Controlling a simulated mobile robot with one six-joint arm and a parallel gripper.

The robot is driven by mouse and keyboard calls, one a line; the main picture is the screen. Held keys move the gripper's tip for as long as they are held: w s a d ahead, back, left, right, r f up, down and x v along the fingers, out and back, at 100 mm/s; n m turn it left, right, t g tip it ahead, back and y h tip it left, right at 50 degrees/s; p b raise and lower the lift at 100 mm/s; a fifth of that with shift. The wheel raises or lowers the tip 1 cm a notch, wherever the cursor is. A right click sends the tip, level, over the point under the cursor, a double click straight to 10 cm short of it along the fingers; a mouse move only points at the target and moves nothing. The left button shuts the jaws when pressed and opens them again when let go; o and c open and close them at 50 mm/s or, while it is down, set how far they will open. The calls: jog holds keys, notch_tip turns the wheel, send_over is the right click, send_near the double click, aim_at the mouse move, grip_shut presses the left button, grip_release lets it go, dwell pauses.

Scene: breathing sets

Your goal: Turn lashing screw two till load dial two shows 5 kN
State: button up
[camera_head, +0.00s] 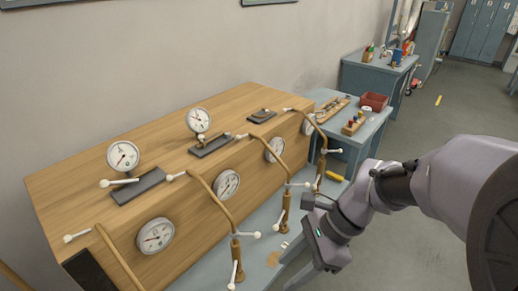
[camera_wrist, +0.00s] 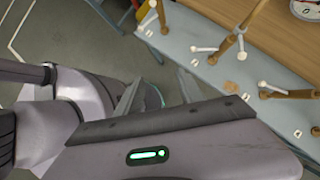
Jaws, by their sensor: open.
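A wooden cabinet (camera_head: 75,190) carries several white round dials, two raised on its top and others on its front, such as the front dial (camera_head: 227,184). Brass screws with white-knobbed cross handles stand along the front, including a near screw (camera_head: 237,250) and a middle screw (camera_head: 286,205). Brass screws with white handles also show in the wrist view (camera_wrist: 241,38). I cannot read the dials or tell which screw or dial is number two. My gripper (camera_wrist: 160,92) is open and empty, apart from the screws; its body shows right of the middle screw in the head view.
A blue-grey bench (camera_head: 262,250) runs along the cabinet's front. Behind it stand a small table with a red bin (camera_head: 375,101) and a further workbench (camera_head: 375,78). Grey floor (camera_head: 445,115) is open at the right.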

jog(key=s+d+r+n+t+h, duration=0.3)
jog(key=s+r+n+t, duration=0.4)
jog(key=n, duration=0.5)
jog(key=shift+d+r+n+h, duration=0.15)
jog(key=shift+r+n+h, duration=0.15)
jog(key=shift+r+h, duration=0.5)
jog(key=shift+r, duration=0.1)
dwell(0.7)
